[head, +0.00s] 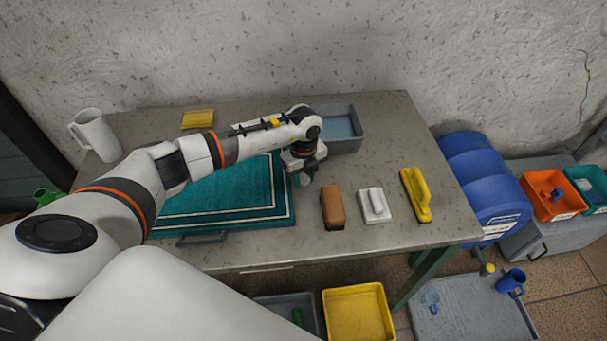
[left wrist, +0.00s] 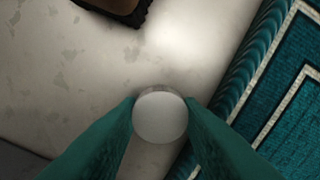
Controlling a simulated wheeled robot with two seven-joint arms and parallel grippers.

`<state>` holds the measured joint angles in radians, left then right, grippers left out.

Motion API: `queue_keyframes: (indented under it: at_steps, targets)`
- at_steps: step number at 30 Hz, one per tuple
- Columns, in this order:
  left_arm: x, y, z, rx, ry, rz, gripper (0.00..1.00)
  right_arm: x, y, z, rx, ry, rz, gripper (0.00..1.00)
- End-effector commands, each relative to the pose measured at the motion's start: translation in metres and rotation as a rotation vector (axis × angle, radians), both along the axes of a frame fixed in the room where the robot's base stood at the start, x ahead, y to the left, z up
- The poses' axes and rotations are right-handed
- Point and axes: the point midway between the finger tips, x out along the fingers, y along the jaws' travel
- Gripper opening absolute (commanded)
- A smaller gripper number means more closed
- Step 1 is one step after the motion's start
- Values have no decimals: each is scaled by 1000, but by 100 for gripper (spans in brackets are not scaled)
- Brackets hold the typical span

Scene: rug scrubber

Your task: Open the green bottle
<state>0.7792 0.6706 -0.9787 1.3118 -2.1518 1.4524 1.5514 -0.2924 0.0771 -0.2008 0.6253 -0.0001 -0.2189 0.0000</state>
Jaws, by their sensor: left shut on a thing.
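My left gripper (head: 305,178) is over the table, just right of the teal rug. In the left wrist view its two green-looking fingers (left wrist: 160,118) are shut on a round, pale cap-like thing (left wrist: 160,116), seen from above. What lies under the pale top is hidden, so I cannot tell whether it belongs to a green bottle. My right gripper is not in view.
The teal rug (head: 228,218) lies left of my gripper. A brown brush (head: 333,209), white brush (head: 374,206) and yellow brush (head: 415,194) lie to the right. A grey tub (head: 357,143) stands behind. A white pitcher (head: 98,136) stands far left.

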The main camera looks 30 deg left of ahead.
Motion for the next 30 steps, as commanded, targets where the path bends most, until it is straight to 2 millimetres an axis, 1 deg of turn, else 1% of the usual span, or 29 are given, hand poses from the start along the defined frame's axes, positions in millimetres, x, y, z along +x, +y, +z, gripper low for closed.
queue_keyframes:
  at_steps: [7, 8, 9, 16, 19, 20, 23, 26, 30]
  targets:
    - [0, 0, -4, 0, 0, 0, 5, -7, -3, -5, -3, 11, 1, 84]
    - [0, 0, -3, 0, 0, 0, 38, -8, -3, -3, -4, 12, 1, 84]
    - [0, 0, -2, 0, 0, 0, 42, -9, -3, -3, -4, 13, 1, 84]
    - [0, 0, -2, 0, 0, 0, 42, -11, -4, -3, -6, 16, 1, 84]
    - [0, 0, 3, 0, -1, 0, 42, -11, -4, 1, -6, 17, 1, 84]
    - [1, 0, 4, 0, -1, 0, 42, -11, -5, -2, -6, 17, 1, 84]
    - [2, 1, 16, 1, -5, -2, 42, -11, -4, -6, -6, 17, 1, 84]
    - [2, 0, 36, 0, -7, -1, 42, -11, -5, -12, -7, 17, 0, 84]
    - [2, 0, 67, 0, -6, -1, 42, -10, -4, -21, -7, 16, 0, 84]
